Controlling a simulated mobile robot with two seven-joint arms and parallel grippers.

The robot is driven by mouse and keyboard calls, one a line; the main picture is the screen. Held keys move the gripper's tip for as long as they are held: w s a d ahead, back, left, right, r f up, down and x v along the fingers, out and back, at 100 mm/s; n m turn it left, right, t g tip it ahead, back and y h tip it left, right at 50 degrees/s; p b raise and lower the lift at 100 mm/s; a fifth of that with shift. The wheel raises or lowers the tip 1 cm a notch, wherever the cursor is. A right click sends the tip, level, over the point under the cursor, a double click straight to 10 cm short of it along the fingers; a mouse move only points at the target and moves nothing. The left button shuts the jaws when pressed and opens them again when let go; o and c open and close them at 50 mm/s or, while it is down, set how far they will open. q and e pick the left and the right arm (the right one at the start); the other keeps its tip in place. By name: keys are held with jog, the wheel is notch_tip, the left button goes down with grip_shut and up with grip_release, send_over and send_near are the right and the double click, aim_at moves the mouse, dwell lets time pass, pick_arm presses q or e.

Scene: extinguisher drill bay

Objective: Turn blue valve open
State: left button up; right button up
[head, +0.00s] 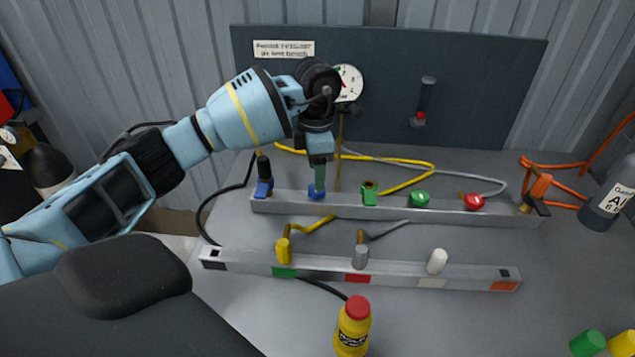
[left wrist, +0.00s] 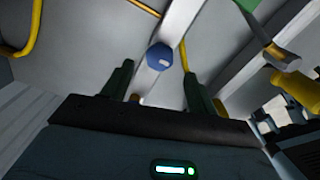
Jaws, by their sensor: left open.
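The blue valve (head: 317,194) is a round blue knob on the rear metal rail (head: 400,211). My left gripper (head: 318,176) points down right above it, and its green fingers hide part of the view around the knob. In the left wrist view the blue valve (left wrist: 159,56) shows ahead of and between the two green fingers (left wrist: 158,85), which are spread apart. The gripper is open and empty. Whether a finger touches the knob cannot be told. My right gripper is not in view.
The rear rail also carries a blue hose fitting (head: 264,187), a green fitting (head: 369,194), a green knob (head: 419,199) and a red knob (head: 474,201). A front rail (head: 320,267) and yellow bottle (head: 352,328) stand nearer. A gauge (head: 348,83) is behind my wrist.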

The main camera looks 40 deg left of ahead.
pick_arm(q)
jog(key=shift+f, duration=2.2)
jog(key=c, duration=1)
